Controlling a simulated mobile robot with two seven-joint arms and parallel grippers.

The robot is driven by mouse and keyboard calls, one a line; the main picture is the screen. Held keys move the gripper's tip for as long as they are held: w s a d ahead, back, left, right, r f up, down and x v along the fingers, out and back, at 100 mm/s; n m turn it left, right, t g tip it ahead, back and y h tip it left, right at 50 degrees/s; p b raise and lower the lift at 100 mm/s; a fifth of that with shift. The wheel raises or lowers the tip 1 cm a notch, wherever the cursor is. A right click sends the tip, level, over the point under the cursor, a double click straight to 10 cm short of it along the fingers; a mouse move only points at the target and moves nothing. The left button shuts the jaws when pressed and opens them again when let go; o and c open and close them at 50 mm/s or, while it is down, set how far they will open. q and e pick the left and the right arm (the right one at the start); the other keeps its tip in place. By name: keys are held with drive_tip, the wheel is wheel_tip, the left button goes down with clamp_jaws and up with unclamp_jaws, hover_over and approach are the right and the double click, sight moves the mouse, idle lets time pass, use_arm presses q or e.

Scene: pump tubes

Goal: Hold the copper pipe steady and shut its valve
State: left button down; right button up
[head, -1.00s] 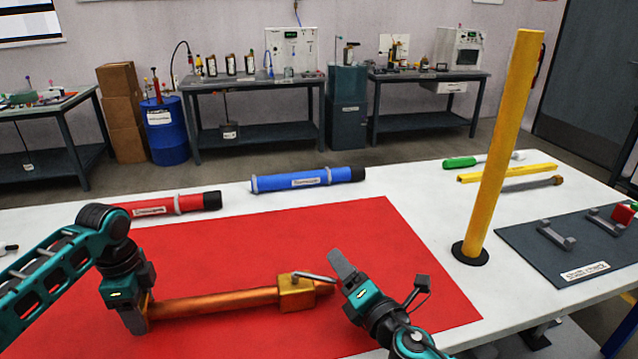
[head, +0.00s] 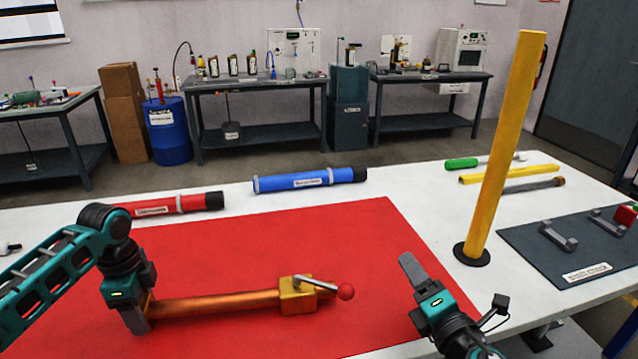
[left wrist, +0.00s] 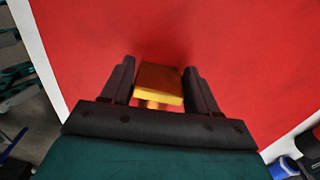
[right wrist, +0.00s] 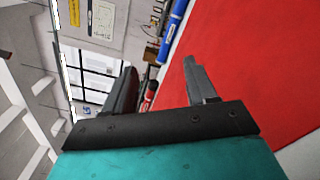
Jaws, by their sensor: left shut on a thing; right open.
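The copper pipe (head: 215,304) lies across the red mat. A brass valve block (head: 297,296) sits at its right end. The valve's grey lever (head: 318,284) has a red knob (head: 346,291) and points right, roughly along the pipe. My left gripper (head: 140,320) is shut on the pipe's left end, which it partly hides. In the left wrist view a brass-coloured blocky part (left wrist: 158,84) shows between the fingers. My right gripper (head: 411,270) is open and empty, to the right of the knob and apart from it. The right wrist view (right wrist: 160,82) shows nothing between its fingers.
A red tube (head: 175,205) and a blue tube (head: 310,180) lie behind the red mat (head: 330,235). A tall yellow post (head: 498,150) stands right of my right gripper. A dark board (head: 560,262) lies at far right. The mat behind the pipe is clear.

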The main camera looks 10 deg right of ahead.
drive_tip(key=w+d+r+m+h, duration=0.1)
drive_tip(key=d+r+m+h, duration=0.1)
drive_tip(key=d, duration=0.5)
drive_tip(key=w+d+r+m+h, duration=0.1)
drive_tip(key=d+r+m+h, duration=0.2)
drive_tip(key=d, duration=0.3)
drive_tip(key=w+d+r+m+g+h, duration=0.1)
drive_tip(key=d+r+m+h, duration=0.1)
drive_tip(key=d, duration=0.5)
drive_tip(key=shift+d+r+m+h, duration=0.3)
drive_tip(key=shift+d+r+m, duration=0.05)
drive_tip(key=shift+r+m, duration=0.5)
drive_tip(key=shift+w, duration=0.1)
